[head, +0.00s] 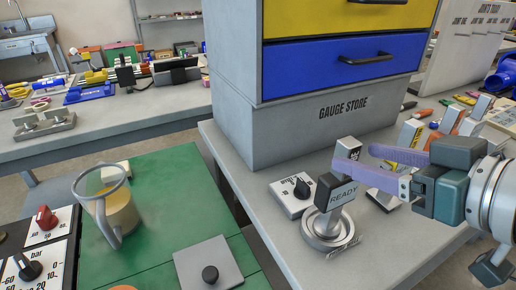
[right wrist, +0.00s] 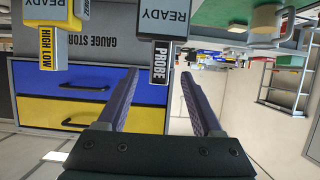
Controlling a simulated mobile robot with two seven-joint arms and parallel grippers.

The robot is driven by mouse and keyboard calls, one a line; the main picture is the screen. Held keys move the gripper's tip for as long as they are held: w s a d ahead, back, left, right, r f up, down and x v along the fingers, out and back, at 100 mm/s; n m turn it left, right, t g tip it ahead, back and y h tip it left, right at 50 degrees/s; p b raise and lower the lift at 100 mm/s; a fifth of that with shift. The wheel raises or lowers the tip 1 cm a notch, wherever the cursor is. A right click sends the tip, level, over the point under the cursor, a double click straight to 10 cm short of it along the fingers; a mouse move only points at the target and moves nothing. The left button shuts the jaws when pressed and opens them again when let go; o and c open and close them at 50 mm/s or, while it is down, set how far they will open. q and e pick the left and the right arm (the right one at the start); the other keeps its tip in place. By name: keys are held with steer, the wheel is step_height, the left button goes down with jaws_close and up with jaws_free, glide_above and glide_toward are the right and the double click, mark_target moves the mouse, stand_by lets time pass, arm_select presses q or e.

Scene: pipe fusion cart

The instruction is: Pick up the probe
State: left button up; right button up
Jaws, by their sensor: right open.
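The probe (right wrist: 160,62) is a small upright grey block with a black face lettered PROBE. My left gripper is not in view.
The gauge store drawers (head: 340,60) rise behind.

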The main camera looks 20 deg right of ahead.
steer(key=x, duration=0.7)
steer(key=shift+f+b, duration=0.2)
steer(key=shift+b, duration=0.15)
steer(key=shift+w, duration=0.1)
steer(key=shift+c, duration=0.2)
jaws_close()
stand_by(0.8)
